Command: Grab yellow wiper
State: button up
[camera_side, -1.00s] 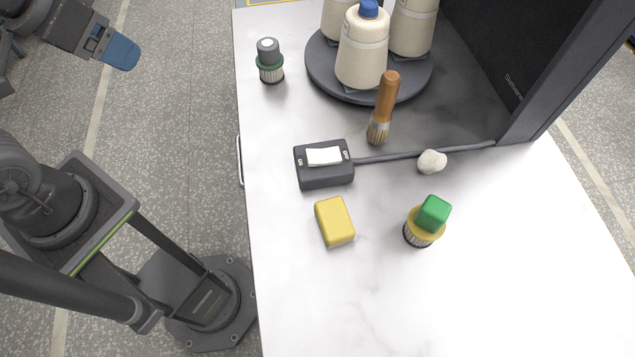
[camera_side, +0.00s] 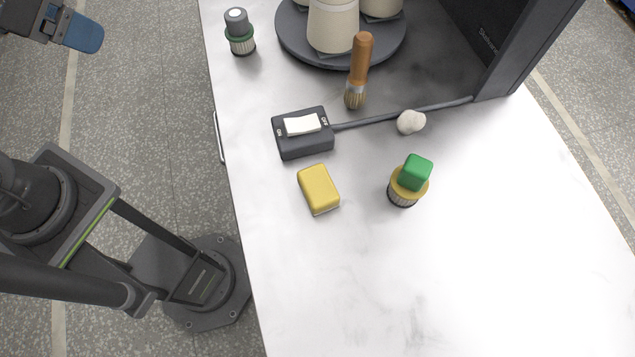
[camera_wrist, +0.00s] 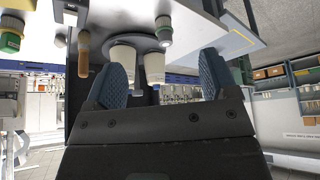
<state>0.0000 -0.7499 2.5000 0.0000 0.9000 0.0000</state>
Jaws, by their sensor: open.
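The yellow wiper (camera_side: 319,189) is a small rounded yellow block lying flat on the white table in the side view, just below the dark switch box. I cannot make it out in the wrist view. My gripper (camera_side: 84,33) has blue fingertips and is at the upper left of the side view, off the table's left edge and well away from the wiper. In the wrist view my gripper (camera_wrist: 165,78) shows two blue fingers spread apart with nothing held between them.
The dark switch box (camera_side: 303,134) has a cable running right past a white lump (camera_side: 410,121). A yellow-collared bobbin with a green block (camera_side: 415,172) stands right of the wiper. A round tray (camera_side: 285,38) holds cones. The lower table is clear.

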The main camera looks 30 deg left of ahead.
jog(key=shift+o, duration=0.2)
jog(key=m+g, duration=0.6)
jog(key=m, duration=2)
send_over(318, 184)
notch_tip(318, 184, down, 11)
notch_tip(318, 184, down, 7)
jog(key=shift+w+a+f, duration=0.1)
jog(key=shift+a+f, duration=0.05)
jog(key=shift+f, duration=2.7)
